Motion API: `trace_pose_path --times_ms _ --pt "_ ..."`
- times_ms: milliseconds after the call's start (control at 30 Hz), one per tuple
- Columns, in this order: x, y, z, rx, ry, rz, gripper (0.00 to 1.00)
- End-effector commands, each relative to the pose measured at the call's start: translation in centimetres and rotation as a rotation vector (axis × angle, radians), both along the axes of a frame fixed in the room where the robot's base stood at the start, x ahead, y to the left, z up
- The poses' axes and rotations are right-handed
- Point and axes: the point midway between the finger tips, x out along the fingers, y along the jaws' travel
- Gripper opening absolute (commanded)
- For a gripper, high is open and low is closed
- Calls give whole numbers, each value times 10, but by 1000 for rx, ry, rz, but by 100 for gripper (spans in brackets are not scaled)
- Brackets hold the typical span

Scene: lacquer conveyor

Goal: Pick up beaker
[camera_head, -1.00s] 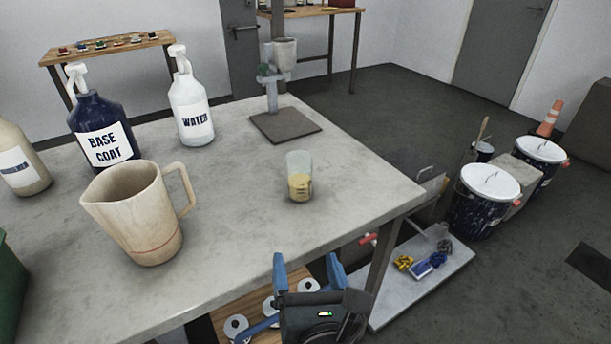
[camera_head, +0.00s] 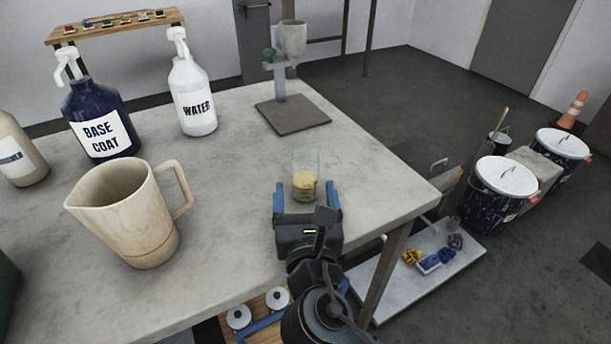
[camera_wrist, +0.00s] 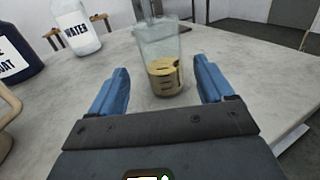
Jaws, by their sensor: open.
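The beaker (camera_head: 305,178) is clear, with yellowish stuff in its lower part. It stands upright on the grey table near the right front edge. My gripper (camera_head: 307,192) is open, with its two blue fingers pointing at the beaker from the near side. In the wrist view the beaker (camera_wrist: 161,62) stands ahead of and between the open fingers (camera_wrist: 160,88), a little beyond the tips. Nothing is held. I cannot tell in the head view whether a finger touches the beaker.
A large beige pitcher (camera_head: 128,215) stands to the left. A base coat bottle (camera_head: 99,122) and a water bottle (camera_head: 192,97) stand behind it. A stand with a dark base (camera_head: 292,115) is behind the beaker. The table's right edge is close.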

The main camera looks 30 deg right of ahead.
Motion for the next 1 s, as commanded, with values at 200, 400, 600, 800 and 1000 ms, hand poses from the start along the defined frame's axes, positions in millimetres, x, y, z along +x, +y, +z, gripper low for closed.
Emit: trace_pose_path --times_ms 200,400,600,800,1000 --pt "10 -6 0 1 0 -2 81" --pt "32 -19 1 0 -1 -3 81" --pt "51 -27 0 1 0 -2 81" --pt "51 -27 0 1 0 -1 80" --pt "51 -27 0 1 0 -1 61"
